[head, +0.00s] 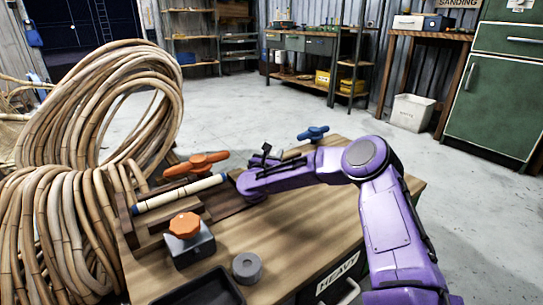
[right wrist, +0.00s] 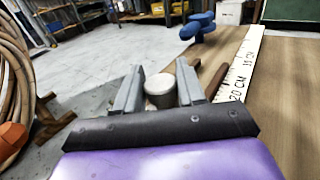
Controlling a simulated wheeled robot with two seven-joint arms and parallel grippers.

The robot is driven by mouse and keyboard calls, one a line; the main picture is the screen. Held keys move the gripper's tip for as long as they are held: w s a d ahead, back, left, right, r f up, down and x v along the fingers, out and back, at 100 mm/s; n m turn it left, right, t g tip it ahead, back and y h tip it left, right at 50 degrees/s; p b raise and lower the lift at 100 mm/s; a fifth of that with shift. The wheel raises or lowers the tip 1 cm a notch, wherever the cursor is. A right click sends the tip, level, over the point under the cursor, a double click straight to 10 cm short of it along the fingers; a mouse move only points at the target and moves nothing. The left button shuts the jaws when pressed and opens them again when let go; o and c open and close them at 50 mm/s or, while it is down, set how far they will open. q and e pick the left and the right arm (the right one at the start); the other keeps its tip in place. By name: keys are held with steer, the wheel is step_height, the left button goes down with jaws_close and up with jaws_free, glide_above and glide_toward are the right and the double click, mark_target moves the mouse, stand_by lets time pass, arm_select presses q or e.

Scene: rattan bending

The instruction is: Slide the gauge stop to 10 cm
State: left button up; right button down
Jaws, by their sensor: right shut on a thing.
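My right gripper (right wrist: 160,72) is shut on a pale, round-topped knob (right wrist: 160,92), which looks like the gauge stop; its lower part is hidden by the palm. A white ruler strip (right wrist: 240,68) runs along the bench to the right of the fingers. Its marks "20 CM" and "15 CM" are readable, the 15 farther away. In the head view my purple right arm reaches over the wooden bench (head: 300,215) and covers most of the gauge area. The knob cannot be made out there. My left gripper is not in view.
A large rattan coil (head: 105,110) stands on the left. An orange knob (head: 185,225), an orange handle (head: 195,165), a pale rod (head: 180,193) and a grey cylinder (head: 247,267) are on the bench. A blue knob (head: 313,133) is at the far edge.

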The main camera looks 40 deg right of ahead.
steer(key=d, duration=0.2)
steer(key=d+b, duration=0.1)
steer(key=d, duration=0.2)
steer(key=s+d, duration=0.1)
steer(key=d, duration=0.2)
steer(key=shift+d+f, duration=0.15)
steer(key=shift+d, duration=0.1)
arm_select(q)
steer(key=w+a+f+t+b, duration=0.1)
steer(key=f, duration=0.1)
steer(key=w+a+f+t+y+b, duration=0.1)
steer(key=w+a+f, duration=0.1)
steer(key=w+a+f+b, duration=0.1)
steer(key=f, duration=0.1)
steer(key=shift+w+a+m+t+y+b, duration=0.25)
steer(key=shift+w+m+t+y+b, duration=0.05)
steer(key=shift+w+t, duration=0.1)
arm_select(e)
steer(key=d, duration=0.6)
steer(key=s+d, duration=0.1)
steer(key=d, duration=0.3)
steer(key=shift+s, duration=0.1)
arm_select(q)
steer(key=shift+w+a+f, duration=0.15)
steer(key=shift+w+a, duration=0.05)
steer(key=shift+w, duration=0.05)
arm_select(e)
steer(key=shift+d, duration=0.35)
